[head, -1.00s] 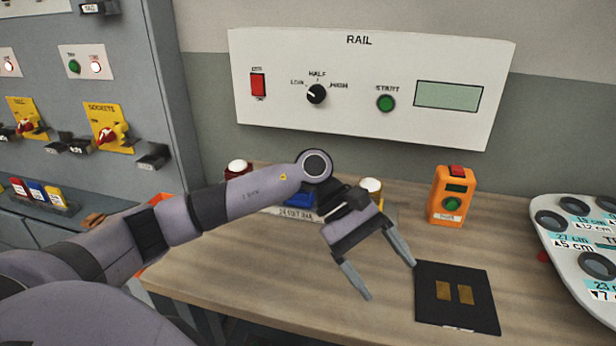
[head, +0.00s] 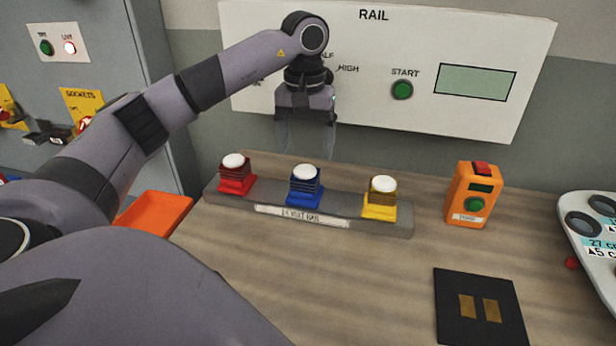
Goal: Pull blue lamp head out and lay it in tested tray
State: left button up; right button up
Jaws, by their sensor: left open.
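The blue lamp head (head: 304,190) has a white domed top and stands upright in the middle of the grey rail (head: 230,196), between a red lamp head (head: 236,178) and a yellow one (head: 381,200). My left gripper (head: 305,152) points down with its fingers apart and empty, above the blue lamp head and not touching it. An orange tray (head: 155,214) is on the left, partly behind my left arm. I cannot read a label on it, so I cannot tell whether it is the tested tray. My right gripper is out of view.
A white RAIL panel (head: 450,40) is on the wall behind. An orange tester (head: 474,196) stands right of the rail. A black pad with two gold plates (head: 482,290) lies at front right. A light board (head: 595,250) is at the right edge. The bench's middle is clear.

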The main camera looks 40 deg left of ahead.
aim_at(305, 168)
pick_arm(q)
jog(key=shift+a+r, duration=0.1)
jog(key=shift+a, duration=0.05)
jog(key=shift+f+b, duration=0.65)
jog(key=shift+f, duration=0.05)
notch_tip(305, 168, down, 7)
jog(key=b, duration=0.5)
jog(key=shift+f, duration=0.3)
dwell(0.9)
jog(key=shift+c, duration=0.3)
